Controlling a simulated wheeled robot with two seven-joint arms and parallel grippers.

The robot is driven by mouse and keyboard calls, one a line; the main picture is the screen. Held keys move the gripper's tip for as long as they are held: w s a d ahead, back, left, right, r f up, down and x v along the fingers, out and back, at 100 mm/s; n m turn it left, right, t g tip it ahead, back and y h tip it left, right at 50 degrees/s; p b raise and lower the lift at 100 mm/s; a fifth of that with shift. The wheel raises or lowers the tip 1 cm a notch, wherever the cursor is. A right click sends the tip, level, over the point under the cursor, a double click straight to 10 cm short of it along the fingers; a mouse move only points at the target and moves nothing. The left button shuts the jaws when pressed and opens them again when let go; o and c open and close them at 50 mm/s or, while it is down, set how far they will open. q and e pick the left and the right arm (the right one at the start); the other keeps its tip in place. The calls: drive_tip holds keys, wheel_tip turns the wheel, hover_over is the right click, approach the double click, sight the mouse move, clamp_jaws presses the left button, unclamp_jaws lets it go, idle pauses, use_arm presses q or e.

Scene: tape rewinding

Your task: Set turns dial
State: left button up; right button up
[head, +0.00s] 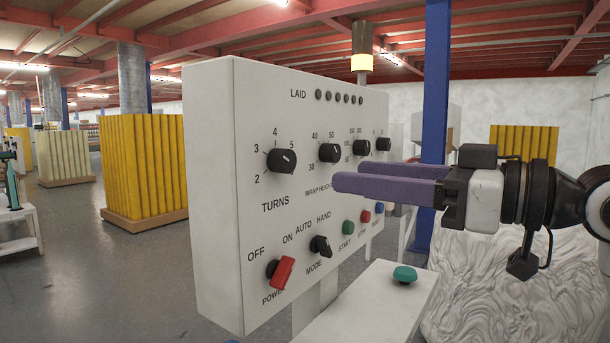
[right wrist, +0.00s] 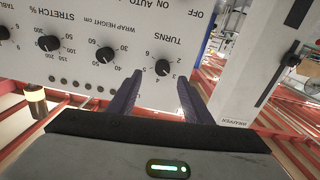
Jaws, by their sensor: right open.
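The turns dial (head: 282,160) is a black knob at the upper left of the white control panel (head: 215,180), above the word TURNS. Its pale mark points to the right in the head view; I cannot tell the exact number. My right gripper (head: 348,175) is open and empty, with purple fingers pointing left across the panel face. In the right wrist view the panel appears upside down. There the turns dial (right wrist: 163,67) lies between and just beyond the fingertips (right wrist: 160,80), apart from them. My left gripper is not in view.
The wrap height knob (head: 330,152) and further knobs sit right of the dial. Below are a red power switch (head: 281,272), a mode knob (head: 321,246) and several coloured buttons. A teal button (head: 404,274) tops a white stand in front. A blue post (head: 435,110) stands behind.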

sight(289, 160)
drive_tip(key=x, duration=0.3)
drive_tip(key=r+x, duration=0.1)
drive_tip(key=x, duration=0.2)
drive_tip(key=p+x, duration=0.1)
drive_tip(key=x, duration=0.2)
drive_tip(key=shift+s+a+r, duration=0.15)
drive_tip(key=shift+s+a, duration=0.15)
drive_tip(key=shift+a, duration=0.1)
drive_tip(key=shift+w+a, duration=0.2)
drive_tip(key=shift+a, duration=0.05)
drive_tip(key=shift+c, duration=0.7)
drive_tip(key=c, duration=0.9)
drive_tip(key=shift+n, duration=0.3)
